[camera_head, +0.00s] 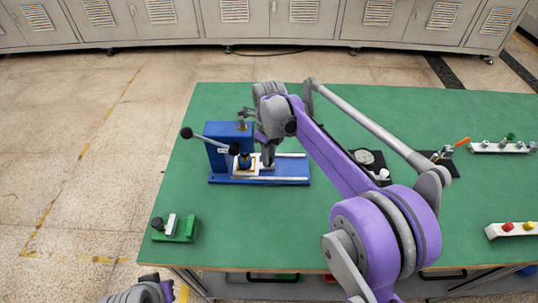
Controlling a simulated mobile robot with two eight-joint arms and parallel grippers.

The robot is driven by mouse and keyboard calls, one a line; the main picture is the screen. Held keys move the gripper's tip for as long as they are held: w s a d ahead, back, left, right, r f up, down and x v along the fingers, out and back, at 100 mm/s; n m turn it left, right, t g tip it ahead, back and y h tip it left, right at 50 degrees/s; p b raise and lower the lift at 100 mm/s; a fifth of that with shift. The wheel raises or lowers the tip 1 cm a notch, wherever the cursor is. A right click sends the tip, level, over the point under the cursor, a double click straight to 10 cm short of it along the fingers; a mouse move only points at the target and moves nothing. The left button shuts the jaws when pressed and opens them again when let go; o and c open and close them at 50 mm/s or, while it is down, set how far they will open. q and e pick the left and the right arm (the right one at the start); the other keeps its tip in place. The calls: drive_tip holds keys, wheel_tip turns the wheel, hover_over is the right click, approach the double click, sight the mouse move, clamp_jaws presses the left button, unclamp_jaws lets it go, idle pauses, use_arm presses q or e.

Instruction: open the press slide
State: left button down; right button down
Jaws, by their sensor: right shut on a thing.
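The blue press (216,154) stands at the left part of the green table, with a black-knobbed lever on its upper side. Its slide is a pale plate (245,172) on the blue base, under the press head, beside light rails that run to the right. My right gripper (267,163) comes down at the right side of the press head and is shut at the slide's right end. The arm hides part of that contact. My left arm (140,294) shows only at the bottom left edge, and its fingertips are not seen.
A green block with a black knob (176,230) sits at the table's front left. A black plate with a round part (369,157) lies behind my right arm. White strips with colored knobs (502,147) are at the right. Grey cabinets (235,20) line the back.

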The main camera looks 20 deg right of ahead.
idle(0.8)
drive_tip(key=d, duration=0.2)
drive_tip(key=s+d, duration=0.1)
drive_tip(key=d, duration=0.2)
drive_tip(key=s+d, duration=0.1)
drive_tip(key=d, duration=0.1)
drive_tip(key=shift+s+d, duration=0.1)
drive_tip(key=shift+d, duration=0.3)
drive_tip(key=c, duration=0.6)
unclamp_jaws()
drive_tip(key=shift+a, duration=0.1)
wheel_tip(320, 180, up, 11)
drive_tip(key=p, duration=0.1)
